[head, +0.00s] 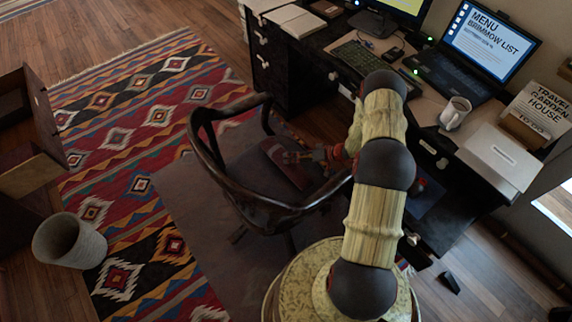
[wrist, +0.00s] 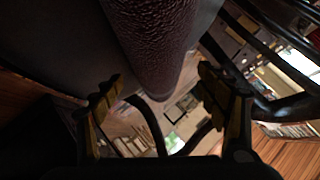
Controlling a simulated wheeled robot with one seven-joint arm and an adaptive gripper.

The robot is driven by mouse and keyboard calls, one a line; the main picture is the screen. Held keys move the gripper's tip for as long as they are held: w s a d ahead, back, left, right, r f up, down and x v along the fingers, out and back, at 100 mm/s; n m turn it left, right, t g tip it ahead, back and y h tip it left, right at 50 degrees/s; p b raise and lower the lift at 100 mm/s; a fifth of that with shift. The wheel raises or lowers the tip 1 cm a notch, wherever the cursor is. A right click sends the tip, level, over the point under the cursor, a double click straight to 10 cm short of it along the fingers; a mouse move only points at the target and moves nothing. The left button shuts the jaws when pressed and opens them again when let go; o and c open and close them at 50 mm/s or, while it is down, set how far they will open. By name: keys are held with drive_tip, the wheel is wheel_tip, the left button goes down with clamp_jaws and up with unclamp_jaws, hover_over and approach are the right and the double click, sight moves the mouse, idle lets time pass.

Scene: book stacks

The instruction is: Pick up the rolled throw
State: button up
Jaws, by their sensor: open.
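A dark reddish-brown roll with a leathery texture, which looks like the rolled throw (wrist: 155,45), fills the upper middle of the wrist view. Its rounded end reaches down between the fingertips of my gripper (wrist: 160,92). The fingers are open, one on each side of the roll, with gaps visible on both sides. In the head view a dark red roll (head: 286,166) lies on the seat of the dark wooden chair (head: 205,150). My gripper (head: 305,157) is right by it, low inside the chair's curved armrest. My arm hides part of the chair.
The chair's curved back and arm rail surround the seat. A desk (head: 345,68) with a laptop (head: 470,55), a mug (head: 455,113) and papers stands to the right. A wastebasket (head: 68,241) and a patterned rug (head: 135,120) are at left.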

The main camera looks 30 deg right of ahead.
drive_tip(key=b+x, duration=0.2)
drive_tip(key=x, duration=0.3)
drive_tip(key=shift+w+d+r, duration=0.1)
drive_tip(key=shift+w, duration=0.05)
drive_tip(key=shift+c, duration=0.2)
drive_tip(key=c, duration=1.1)
